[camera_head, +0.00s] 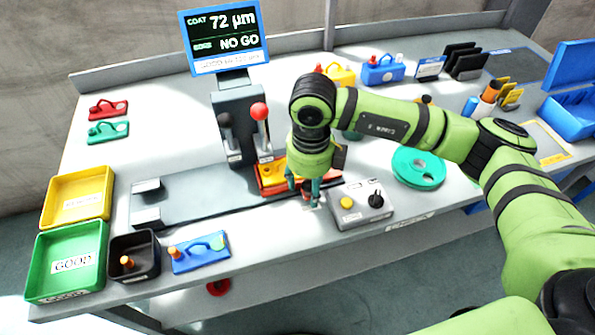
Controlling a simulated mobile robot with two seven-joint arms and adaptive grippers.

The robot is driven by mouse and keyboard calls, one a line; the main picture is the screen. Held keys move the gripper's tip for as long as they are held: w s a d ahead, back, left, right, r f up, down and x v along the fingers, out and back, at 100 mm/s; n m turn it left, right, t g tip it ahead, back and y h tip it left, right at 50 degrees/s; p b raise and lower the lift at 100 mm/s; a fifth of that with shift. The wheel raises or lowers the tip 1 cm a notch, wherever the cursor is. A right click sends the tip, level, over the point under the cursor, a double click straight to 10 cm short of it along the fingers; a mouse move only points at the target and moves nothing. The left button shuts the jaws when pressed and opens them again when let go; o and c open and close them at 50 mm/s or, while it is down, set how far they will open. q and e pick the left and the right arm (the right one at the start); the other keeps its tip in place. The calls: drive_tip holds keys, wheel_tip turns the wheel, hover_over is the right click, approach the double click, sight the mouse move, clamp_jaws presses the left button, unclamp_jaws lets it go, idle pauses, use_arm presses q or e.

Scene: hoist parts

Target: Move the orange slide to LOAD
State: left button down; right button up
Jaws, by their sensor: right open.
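The orange slide (268,178) sits at the right part of a dark grey track (205,193), in front of the gauge stand. A yellow-orange part shows on top of it. My right gripper (305,193) points down at the slide's right end, with its teal fingers apart. The gripper and wrist hide that end of the slide, and I cannot tell whether the fingers touch it. I cannot read a LOAD mark on the track. My left gripper is not in view.
A red-knobbed lever (260,112) stands just behind the slide. A control box (360,203) is close to the right of my gripper. Yellow (77,197) and green (65,262) bins stand left. The track's left part is clear.

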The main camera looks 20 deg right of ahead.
drive_tip(key=c, duration=0.9)
drive_tip(key=shift+a, duration=0.15)
drive_tip(key=a+b, duration=0.1)
drive_tip(key=a, duration=0.5)
drive_tip(key=a+b, duration=0.2)
drive_tip(key=a, duration=0.4)
drive_tip(key=a+b, duration=0.1)
drive_tip(key=a, duration=0.5)
drive_tip(key=shift+s+a, duration=0.3)
drive_tip(key=shift+s, duration=0.05)
drive_tip(key=shift+a+b, duration=0.3)
drive_tip(key=shift+a, duration=0.35)
drive_tip(key=shift+r, duration=0.1)
drive_tip(key=o, duration=0.8)
drive_tip(key=shift+d, duration=0.1)
